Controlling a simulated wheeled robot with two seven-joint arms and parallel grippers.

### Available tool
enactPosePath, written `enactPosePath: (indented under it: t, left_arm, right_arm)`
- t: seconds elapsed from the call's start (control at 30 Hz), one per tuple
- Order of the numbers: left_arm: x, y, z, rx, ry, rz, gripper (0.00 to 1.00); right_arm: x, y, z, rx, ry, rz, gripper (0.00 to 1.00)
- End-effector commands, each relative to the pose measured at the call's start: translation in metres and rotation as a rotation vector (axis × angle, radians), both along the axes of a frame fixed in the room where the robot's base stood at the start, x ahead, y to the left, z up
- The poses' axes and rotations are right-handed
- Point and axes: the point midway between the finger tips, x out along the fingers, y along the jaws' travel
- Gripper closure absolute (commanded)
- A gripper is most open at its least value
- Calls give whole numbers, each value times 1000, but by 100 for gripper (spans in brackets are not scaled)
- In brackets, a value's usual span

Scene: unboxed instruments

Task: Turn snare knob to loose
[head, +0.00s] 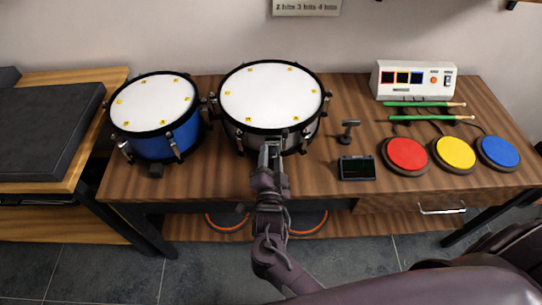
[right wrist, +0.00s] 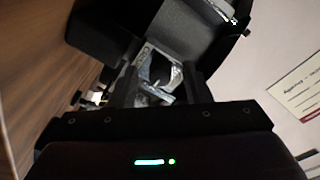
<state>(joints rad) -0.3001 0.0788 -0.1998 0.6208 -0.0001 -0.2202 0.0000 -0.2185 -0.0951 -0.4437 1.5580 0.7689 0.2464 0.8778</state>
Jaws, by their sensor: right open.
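A dark-shelled drum (head: 315,130) with a white head and black rim stands at the middle of the table. A blue drum (head: 180,140) stands to its left. I cannot tell for sure which part is the snare knob. My right gripper (head: 270,150) is at the near side of the dark drum, its tips by the rim. In the right wrist view the right gripper (right wrist: 160,75) is open, with a shiny metal fitting (right wrist: 158,78) on the dark drum between its fingers. Contact is not clear. My left gripper is not in view.
Red (head: 405,154), yellow (head: 453,154) and blue (head: 498,152) pads sit at the right. Green drumsticks (head: 430,118) lie behind them, near a white control box (head: 417,80). A small black-screened device (head: 357,168) lies right of my arm. A sign (head: 306,6) hangs behind.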

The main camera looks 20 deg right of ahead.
Motion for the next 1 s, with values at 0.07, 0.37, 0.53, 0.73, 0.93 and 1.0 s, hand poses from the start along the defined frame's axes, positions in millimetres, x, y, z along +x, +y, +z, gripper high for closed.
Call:
enactPosePath:
  t: [0.07,0.37,0.53,0.73,0.93,1.0]
  left_arm:
    - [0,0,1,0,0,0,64]
    - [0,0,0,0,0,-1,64]
    - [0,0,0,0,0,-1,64]
    - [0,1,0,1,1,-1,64]
    - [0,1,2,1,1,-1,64]
    - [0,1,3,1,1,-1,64]
  right_arm:
    - [4,-1,0,0,0,0,56]
    - [5,-1,0,0,1,1,61]
    - [4,-1,0,0,1,1,84]
    - [4,-1,0,0,2,0,100]
    - [4,-1,0,-25,9,0,100]
    - [4,-1,0,-48,16,1,100]
